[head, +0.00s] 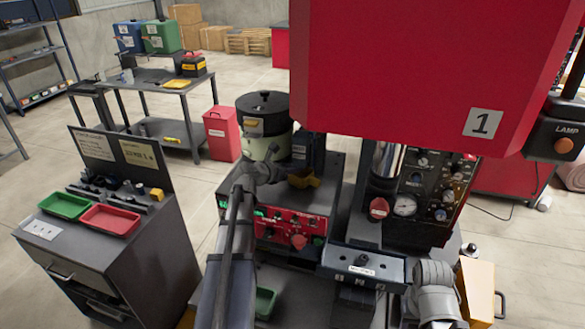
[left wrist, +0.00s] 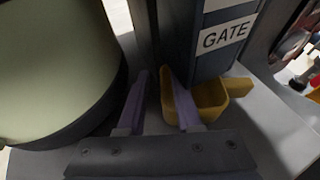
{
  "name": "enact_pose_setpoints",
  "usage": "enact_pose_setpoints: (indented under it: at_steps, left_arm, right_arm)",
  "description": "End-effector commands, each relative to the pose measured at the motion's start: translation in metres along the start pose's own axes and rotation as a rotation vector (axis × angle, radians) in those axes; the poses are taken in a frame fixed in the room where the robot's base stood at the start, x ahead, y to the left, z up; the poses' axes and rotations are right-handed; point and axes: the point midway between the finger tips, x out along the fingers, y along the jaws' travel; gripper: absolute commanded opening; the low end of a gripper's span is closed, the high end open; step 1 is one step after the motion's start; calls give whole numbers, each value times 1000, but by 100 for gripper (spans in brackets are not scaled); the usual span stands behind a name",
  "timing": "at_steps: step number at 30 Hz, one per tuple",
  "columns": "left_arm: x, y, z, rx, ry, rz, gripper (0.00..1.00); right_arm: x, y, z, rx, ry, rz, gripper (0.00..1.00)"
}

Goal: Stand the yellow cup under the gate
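The yellow cup (head: 306,181) stands on the feeder's top, at the foot of the dark gate housing. In the left wrist view the yellow cup (left wrist: 211,98) is right of centre, just below the housing marked GATE (left wrist: 222,38), with a tab pointing right. My left gripper (head: 284,174) reaches it from the left in the head view. Its two purple fingers (left wrist: 157,102) are apart; the right finger overlaps the cup's left wall, and I cannot tell whether it touches. The head view shows part of my right arm at the lower right, but not its gripper.
The pale green feeder bowl (head: 262,147) stands close left of the gripper; it fills the left of the wrist view (left wrist: 55,75). A large red cabinet marked 1 (head: 400,70) hangs over the right side. A red control panel (head: 290,228) faces front below.

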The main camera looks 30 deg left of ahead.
Motion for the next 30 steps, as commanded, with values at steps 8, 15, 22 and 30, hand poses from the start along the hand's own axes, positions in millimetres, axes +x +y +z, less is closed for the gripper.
enact_pose_setpoints:
  at_steps: [8,15,22,30]
  left_arm:
    - [-54,-2,4,-1,0,2,33]
    - [-98,-1,3,-1,0,2,33]
    - [-118,0,1,0,0,1,33]
    - [-120,0,0,0,0,-1,33]
  right_arm:
    - [-24,2,1,-1,0,0,50]
    - [-40,4,2,0,0,0,50]
    - [-46,4,3,3,0,-1,50]
    - [-46,4,3,3,0,-1,50]
